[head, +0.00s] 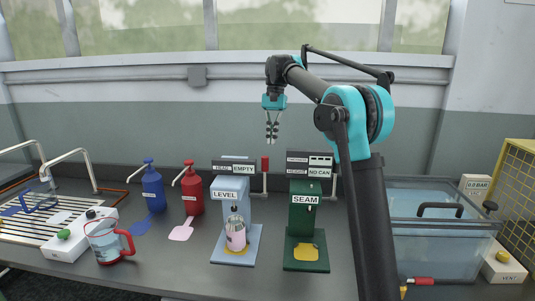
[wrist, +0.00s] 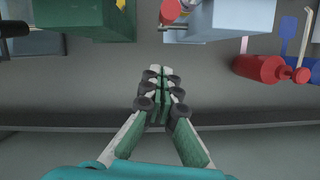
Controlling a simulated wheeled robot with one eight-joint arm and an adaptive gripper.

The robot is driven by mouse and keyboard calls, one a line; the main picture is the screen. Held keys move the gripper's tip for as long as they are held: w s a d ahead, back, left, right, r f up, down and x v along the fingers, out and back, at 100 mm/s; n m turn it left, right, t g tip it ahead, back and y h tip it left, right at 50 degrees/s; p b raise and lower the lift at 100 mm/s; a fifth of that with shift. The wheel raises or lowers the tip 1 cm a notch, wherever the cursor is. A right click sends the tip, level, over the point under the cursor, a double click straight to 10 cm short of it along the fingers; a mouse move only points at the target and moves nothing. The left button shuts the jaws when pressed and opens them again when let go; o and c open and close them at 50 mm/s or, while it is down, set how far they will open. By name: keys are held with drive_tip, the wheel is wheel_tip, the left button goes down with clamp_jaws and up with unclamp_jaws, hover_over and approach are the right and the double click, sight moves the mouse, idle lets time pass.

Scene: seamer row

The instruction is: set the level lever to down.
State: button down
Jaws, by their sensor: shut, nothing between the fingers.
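The pale blue LEVEL machine (head: 230,195) stands on the bench in the head view, with a can in its front. Its lever with a red grip (head: 265,164) is on its right side, and the grip points up. In the wrist view the red grip (wrist: 171,11) shows at the top edge beside the pale blue machine (wrist: 222,20). My gripper (head: 272,140) points down, shut and empty, above the lever in the head view and apart from it. In the wrist view its closed fingers (wrist: 158,90) are over a bare grey surface.
The green SEAM machine (head: 303,210) stands just right of the lever. Red (head: 192,190) and blue (head: 152,188) pump bottles and a clear jug (head: 104,240) are to the left. A clear tank (head: 435,240) is to the right. The wall is behind the bench.

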drive_tip(key=s+a+f, duration=0.1)
drive_tip(key=s+f, duration=0.3)
drive_tip(key=s, duration=0.1)
drive_tip(key=shift+s+a, duration=0.1)
drive_tip(key=shift+s, duration=0.1)
idle(0.5)
drive_tip(key=s+f+t, duration=0.3)
drive_tip(key=s+t, duration=0.6)
drive_tip(key=s, duration=0.4)
drive_tip(key=shift+s+a+f, duration=0.15)
drive_tip(key=shift+s+a, duration=0.05)
drive_tip(key=shift+s, duration=0.15)
idle(0.4)
